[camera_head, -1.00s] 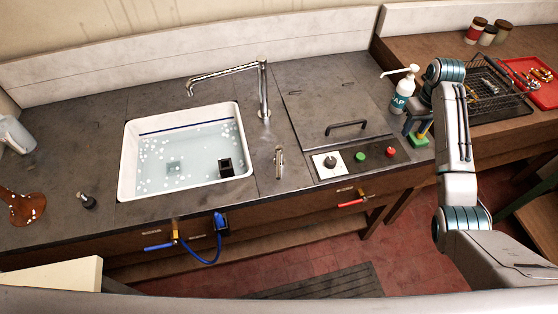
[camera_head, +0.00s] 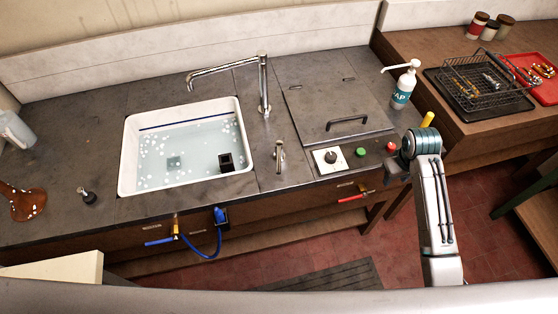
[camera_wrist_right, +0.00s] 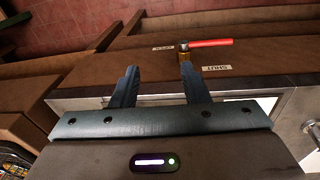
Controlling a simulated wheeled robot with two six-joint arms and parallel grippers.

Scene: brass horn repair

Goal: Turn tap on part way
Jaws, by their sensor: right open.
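A chrome spout (camera_head: 262,85) stands behind the white sink, with a small chrome lever (camera_head: 279,153) on the counter to its right. No stream shows from the spout. On the cabinet front are a blue-handled valve (camera_head: 160,241) below the sink and a red-handled valve (camera_head: 355,196) farther right. In the right wrist view the red handle (camera_wrist_right: 210,43) extends right from a brass stem, between labels reading OPEN and SHUT. My right gripper (camera_wrist_right: 158,84) is open and empty, short of the red handle. In the head view its fingers are mostly hidden. My left gripper is out of view.
The sink (camera_head: 128,165) holds water with bubbles and a dark block. A control panel (camera_head: 365,157) with a knob and green and red buttons lies above the red valve. A soap bottle (camera_head: 403,85) and a wire rack (camera_head: 490,85) stand farther right.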

